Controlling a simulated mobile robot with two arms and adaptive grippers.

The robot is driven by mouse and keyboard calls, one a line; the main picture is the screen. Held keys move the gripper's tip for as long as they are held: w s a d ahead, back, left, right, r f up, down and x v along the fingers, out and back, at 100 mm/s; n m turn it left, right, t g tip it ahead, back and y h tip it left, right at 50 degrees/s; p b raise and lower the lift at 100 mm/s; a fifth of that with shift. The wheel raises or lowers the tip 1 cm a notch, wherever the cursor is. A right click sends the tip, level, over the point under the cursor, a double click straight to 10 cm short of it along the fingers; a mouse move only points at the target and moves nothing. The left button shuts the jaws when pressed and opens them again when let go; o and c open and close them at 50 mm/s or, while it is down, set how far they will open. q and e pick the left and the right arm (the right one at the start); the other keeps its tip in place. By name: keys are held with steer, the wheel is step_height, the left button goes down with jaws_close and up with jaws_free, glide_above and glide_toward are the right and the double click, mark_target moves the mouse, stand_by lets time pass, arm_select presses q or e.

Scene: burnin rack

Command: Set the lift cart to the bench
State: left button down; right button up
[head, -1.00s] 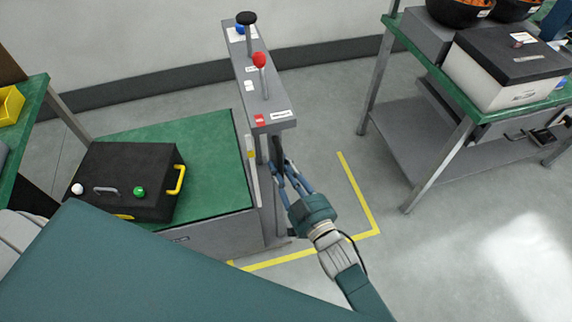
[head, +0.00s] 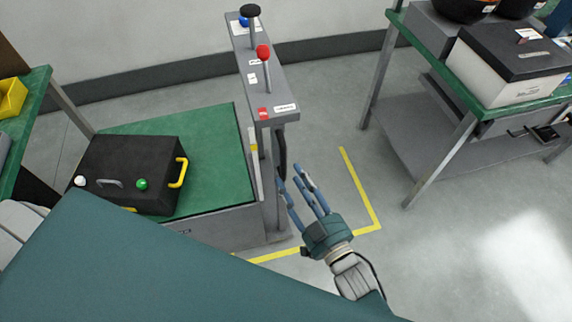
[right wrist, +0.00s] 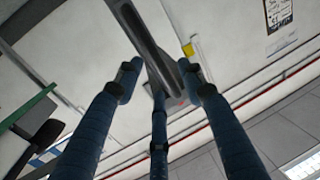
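The lift cart has a green deck (head: 215,140) and a grey column (head: 265,80) at its right side. On the column top stand a red-knobbed lever (head: 263,54) and a black-knobbed lever (head: 250,12). A dark curved bar (head: 281,150) runs down the column's right side. My right gripper (head: 293,178) is open and empty, just below and right of this bar. In the right wrist view, its spread fingers (right wrist: 158,85) point toward a grey bar that crosses between them. One green-topped bench (head: 30,110) is at the left, another (head: 405,38) at the right. My left gripper is not in view.
A black case (head: 128,172) with a yellow handle sits on the deck. Yellow floor tape (head: 358,185) makes a corner right of the cart. The right bench bears a black-lidded white box (head: 500,78). Floor between cart and right bench is clear.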

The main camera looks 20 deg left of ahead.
steer(key=v, duration=0.5)
steer(key=shift+d+r, duration=0.1)
steer(key=shift+r, duration=0.05)
steer(key=s+d+f+m+g+h, duration=0.1)
steer(key=d+f+h, duration=0.2)
steer(key=d+f, duration=0.55)
steer(key=s+d+f+m+g+h, duration=0.1)
steer(key=d+f+m+h, duration=0.2)
steer(key=f, duration=1)
steer(key=s+d+f+g+h, duration=0.1)
steer(key=d+f+h, duration=0.2)
steer(key=d+f, duration=0.6)
steer(key=s+d+f+m+g+h, duration=0.1)
steer(key=s+d+f+g+h, duration=0.15)
steer(key=s+f, duration=0.4)
steer(key=s+d+f+g+h, duration=0.1)
steer(key=s+d+f, duration=0.3)
steer(key=s+f, duration=0.25)
steer(key=s+d+f+m+g, duration=0.1)
steer(key=s+d+f+g, duration=0.1)
steer(key=s, duration=0.6)
steer(key=s+d+f+m+g, duration=0.1)
steer(key=s+d+f+g, duration=0.1)
steer(key=s, duration=0.6)
steer(key=shift+s+d+f+h, duration=0.2)
steer(key=shift+d+f+h, duration=0.35)
steer(key=shift+f, duration=0.35)
steer(key=shift+g, duration=0.25)
steer(key=shift+c, duration=1)
steer(key=shift+w, duration=0.1)
